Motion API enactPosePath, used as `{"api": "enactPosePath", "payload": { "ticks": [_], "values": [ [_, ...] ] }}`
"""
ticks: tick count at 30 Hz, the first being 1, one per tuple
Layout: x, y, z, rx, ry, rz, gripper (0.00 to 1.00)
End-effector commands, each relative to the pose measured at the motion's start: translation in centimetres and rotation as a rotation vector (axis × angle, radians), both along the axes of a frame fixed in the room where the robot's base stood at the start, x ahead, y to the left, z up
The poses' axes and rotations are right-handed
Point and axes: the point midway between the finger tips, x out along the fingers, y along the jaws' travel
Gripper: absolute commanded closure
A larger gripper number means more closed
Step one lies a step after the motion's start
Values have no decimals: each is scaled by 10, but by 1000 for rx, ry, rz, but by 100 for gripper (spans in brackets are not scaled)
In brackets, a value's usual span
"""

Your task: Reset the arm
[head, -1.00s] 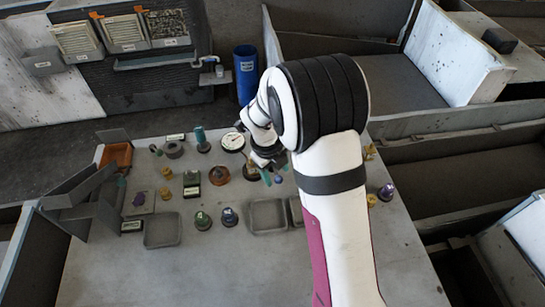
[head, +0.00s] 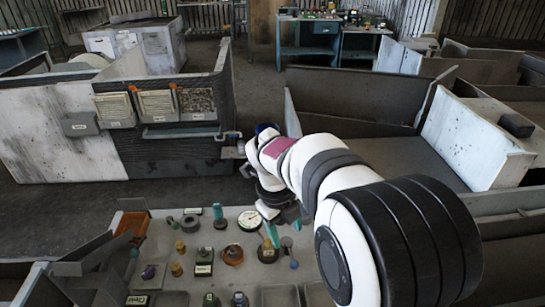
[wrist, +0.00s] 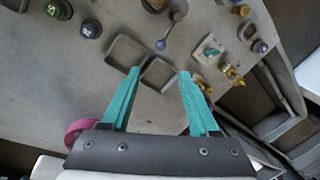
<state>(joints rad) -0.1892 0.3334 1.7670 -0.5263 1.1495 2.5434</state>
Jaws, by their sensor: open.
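My gripper (wrist: 157,72) shows in the wrist view with its two teal fingers spread apart and nothing between them. It hangs above the grey table (wrist: 60,100), over two shallow square trays, the left tray (wrist: 125,51) and the right tray (wrist: 158,74). In the head view my gripper (head: 284,232) is partly hidden by my own arm, above the back part of the table near a round white dial (head: 250,220).
Several small parts stand on the table, including a copper ring (head: 233,254) and a green-labelled block (head: 204,262). An orange bin (head: 133,226) sits at the table's left. Low partitions (head: 465,140) lie to the right.

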Motion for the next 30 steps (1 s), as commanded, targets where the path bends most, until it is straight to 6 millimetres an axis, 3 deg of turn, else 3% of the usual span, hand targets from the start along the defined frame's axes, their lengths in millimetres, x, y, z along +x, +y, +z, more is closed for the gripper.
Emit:
{"api": "enactPosePath", "payload": {
  "ticks": [2,4,8,12,15,18,21,30],
  "values": [
    [-14,-4,8,4,22,94,39],
    [-43,-10,19,13,68,299,39],
    [-124,-18,37,58,152,866,39],
    [-203,-15,36,104,158,1470,39],
    [-242,-9,30,116,123,1795,39],
    [-264,-4,24,116,91,1989,39],
    [-271,-2,21,113,77,2070,39],
    [-272,-2,21,112,77,2074,39]
  ]
}}
